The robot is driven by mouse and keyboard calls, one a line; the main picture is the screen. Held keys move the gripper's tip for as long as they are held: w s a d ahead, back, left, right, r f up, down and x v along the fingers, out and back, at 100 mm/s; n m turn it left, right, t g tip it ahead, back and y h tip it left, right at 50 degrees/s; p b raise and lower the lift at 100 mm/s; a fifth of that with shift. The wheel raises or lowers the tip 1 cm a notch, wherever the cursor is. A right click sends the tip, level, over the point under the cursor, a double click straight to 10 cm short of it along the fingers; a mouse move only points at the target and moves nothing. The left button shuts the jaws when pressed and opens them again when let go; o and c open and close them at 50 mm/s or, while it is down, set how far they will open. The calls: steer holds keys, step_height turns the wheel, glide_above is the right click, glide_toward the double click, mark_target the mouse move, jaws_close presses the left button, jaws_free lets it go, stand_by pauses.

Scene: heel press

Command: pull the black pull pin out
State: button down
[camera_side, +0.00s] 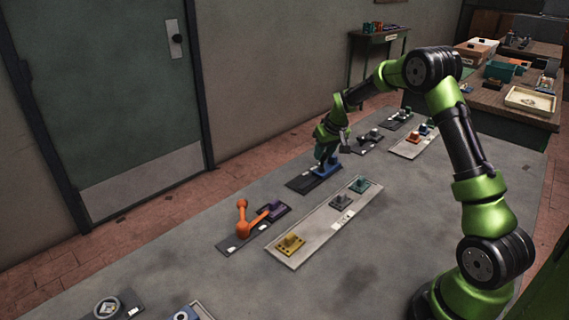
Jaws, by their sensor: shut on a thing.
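My gripper (329,158) is low over a dark plate (302,184) near the middle of the table. Its fingers reach down to a blue block (325,171) on that plate. The jaws are shut on a small part at the blue block, which the fingers mostly hide. I cannot make out a black pull pin clearly at this size. I cannot tell whether the held part is seated in the block or clear of it.
A long pale plate (310,235) carries yellow, grey and green blocks. More plates with small fixtures (369,139) lie behind my gripper. Bare grey table (390,255) lies to the right.

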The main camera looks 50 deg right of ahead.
steer(key=c, duration=0.8)
jaws_free()
steer(key=shift+o, duration=0.2)
steer(key=v, duration=1.6)
steer(key=shift+r, duration=0.4)
steer(key=shift+s, duration=0.1)
steer(key=s+a+r+t+y, duration=0.2)
steer(key=s+a+t+y, duration=0.1)
steer(key=s+a, duration=1.7)
steer(key=a, duration=0.5)
steer(key=shift+s+y, duration=0.4)
